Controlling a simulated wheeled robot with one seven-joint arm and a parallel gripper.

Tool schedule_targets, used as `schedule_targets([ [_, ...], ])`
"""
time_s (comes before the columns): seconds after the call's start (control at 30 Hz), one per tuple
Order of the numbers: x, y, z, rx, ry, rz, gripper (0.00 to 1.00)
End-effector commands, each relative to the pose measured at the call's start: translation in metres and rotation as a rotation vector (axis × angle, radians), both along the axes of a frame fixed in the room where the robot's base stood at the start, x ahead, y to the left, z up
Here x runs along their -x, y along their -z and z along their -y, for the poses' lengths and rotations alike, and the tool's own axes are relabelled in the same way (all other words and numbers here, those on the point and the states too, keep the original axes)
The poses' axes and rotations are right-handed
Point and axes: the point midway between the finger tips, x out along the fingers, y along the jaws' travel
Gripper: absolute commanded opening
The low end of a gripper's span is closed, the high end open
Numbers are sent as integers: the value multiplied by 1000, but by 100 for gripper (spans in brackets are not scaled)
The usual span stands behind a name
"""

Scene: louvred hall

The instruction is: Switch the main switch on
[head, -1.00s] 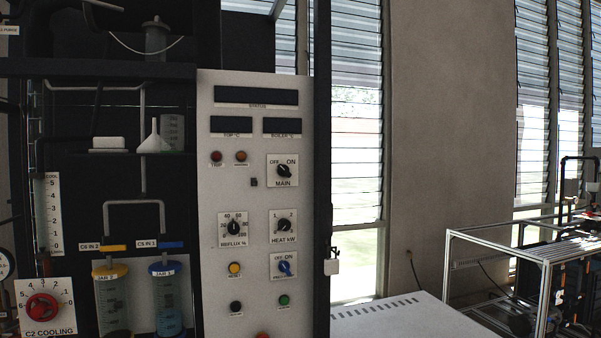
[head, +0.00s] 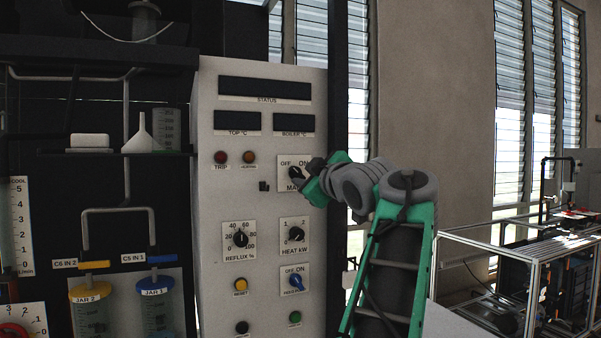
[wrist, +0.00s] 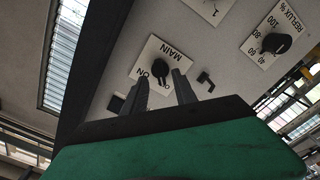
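The main switch is a black knob on a white plate marked OFF, ON and MAIN. In the head view its plate (head: 285,177) is on the upper right of the light panel, with my gripper (head: 303,177) at its right covering part of it. The wrist view shows the knob (wrist: 159,70) upside down, just ahead of my gripper (wrist: 157,82). The two dark fingers are apart, one on each side of the knob's line; nothing is held between them. I cannot tell whether they touch the knob. Its handle appears to lean toward the OFF side.
Below are the heat knob (head: 293,235), reflux knob (head: 240,238) and a blue OFF/ON switch (head: 294,282). The status display (head: 264,89) is dark. A small black part (wrist: 205,81) protrudes beside the main switch. A metal frame (head: 490,232) stands at right.

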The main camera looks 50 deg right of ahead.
Motion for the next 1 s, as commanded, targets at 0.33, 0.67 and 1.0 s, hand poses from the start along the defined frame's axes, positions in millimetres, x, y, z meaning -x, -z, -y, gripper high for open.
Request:
schedule_targets([
  [0.33,-25,0,15,-1,3,1,34],
  [0.67,-23,0,16,-1,6,1,16],
  [1.0,-23,0,16,-2,6,0,0],
])
